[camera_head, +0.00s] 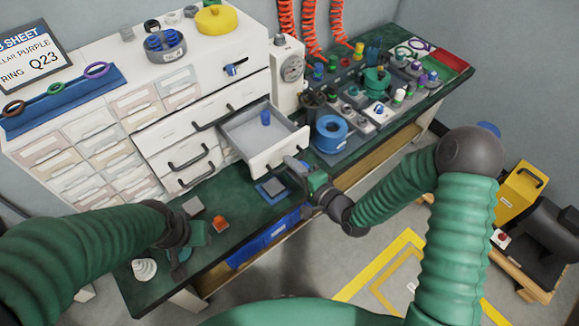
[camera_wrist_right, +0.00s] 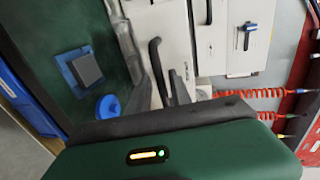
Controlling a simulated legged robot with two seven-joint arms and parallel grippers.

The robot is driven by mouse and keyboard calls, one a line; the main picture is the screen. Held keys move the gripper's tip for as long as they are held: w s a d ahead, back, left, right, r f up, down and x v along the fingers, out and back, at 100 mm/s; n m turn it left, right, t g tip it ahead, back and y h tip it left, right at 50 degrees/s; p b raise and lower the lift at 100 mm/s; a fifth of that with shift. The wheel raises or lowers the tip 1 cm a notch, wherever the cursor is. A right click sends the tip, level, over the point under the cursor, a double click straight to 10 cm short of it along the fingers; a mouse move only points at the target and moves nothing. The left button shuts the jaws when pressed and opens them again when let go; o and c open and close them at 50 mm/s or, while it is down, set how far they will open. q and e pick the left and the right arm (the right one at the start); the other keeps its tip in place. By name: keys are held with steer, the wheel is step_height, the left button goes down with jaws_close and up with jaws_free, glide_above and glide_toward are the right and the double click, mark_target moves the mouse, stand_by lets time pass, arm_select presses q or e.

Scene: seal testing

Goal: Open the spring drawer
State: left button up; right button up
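A white drawer (camera_head: 245,131) stands pulled out from the cabinet in the head view, with a small blue item (camera_head: 265,118) inside. I cannot read a label on it. My right gripper (camera_head: 293,165) is at the lower right of its front. In the right wrist view, my right gripper's dark fingers (camera_wrist_right: 160,92) stand apart near a dark bar handle (camera_wrist_right: 157,62) on a white front; I cannot tell whether they touch it. My left gripper (camera_head: 177,268) is low over the green bench at the left, its fingers too small and dark to judge.
The white cabinet (camera_head: 185,58) has several closed drawers.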

steer(key=shift+o, duration=0.4)
steer(key=shift+s+a, duration=0.1)
steer(key=p+v, duration=0.8)
steer(key=v, duration=0.8)
steer(key=shift+s+d, duration=0.25)
steer(key=shift+d, duration=0.15)
steer(key=shift+f, duration=0.15)
